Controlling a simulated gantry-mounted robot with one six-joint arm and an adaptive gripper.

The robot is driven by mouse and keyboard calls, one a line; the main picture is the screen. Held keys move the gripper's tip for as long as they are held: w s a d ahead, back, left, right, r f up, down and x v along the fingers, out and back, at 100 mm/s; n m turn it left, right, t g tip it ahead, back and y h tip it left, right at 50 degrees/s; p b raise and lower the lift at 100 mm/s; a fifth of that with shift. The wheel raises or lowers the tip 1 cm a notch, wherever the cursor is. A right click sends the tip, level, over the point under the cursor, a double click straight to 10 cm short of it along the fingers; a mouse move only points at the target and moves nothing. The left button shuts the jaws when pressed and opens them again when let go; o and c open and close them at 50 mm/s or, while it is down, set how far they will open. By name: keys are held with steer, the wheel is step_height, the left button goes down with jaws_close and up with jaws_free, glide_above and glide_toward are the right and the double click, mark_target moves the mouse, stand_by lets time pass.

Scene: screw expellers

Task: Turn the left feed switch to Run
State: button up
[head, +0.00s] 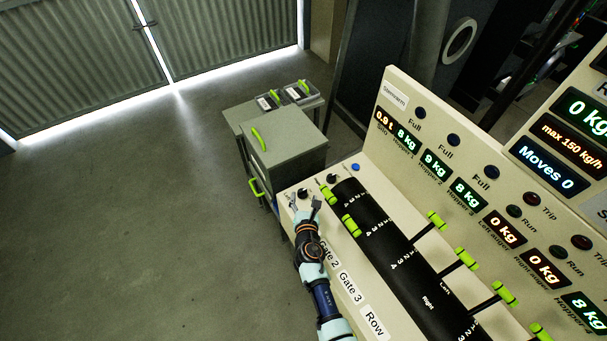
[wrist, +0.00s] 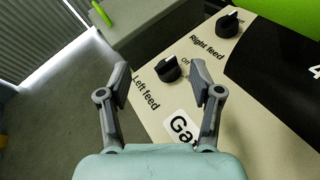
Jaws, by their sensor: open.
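The left feed switch (wrist: 168,69) is a black rotary knob on the cream panel, beside the printed words "Left feed". In the head view the knob (head: 302,193) sits at the panel's near left corner. My gripper (wrist: 160,77) is open, with one finger to each side of the knob in the wrist view; I cannot tell how high the fingertips are above it. In the head view my gripper (head: 304,206) is just below the knob. The position words around the knob are partly hidden, and its setting is not clear.
The right feed switch (wrist: 229,21), a similar black knob, sits just beyond to the right. A grey cabinet (head: 285,150) stands behind the panel edge. Open floor lies to the left.

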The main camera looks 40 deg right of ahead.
mark_target(302, 193)
steer(key=f+n, duration=0.1)
steer(key=n, duration=0.1)
steer(key=s+f+n+y+p, duration=0.1)
steer(key=n, duration=0.1)
steer(key=shift+s+a+f, duration=0.15)
steer(key=shift+a+f, duration=0.05)
steer(key=shift+f+y, duration=0.3)
steer(key=shift+f+b, duration=0.2)
steer(key=shift+b, duration=0.3)
steer(key=b+x, duration=0.6)
steer(key=x, duration=0.1)
steer(key=shift+w+d+b, duration=0.15)
steer(key=shift+w+b, duration=0.15)
steer(key=shift+b, duration=0.15)
steer(key=shift+r, duration=0.15)
steer(key=c, duration=1.1)
steer(key=shift+c, duration=0.2)
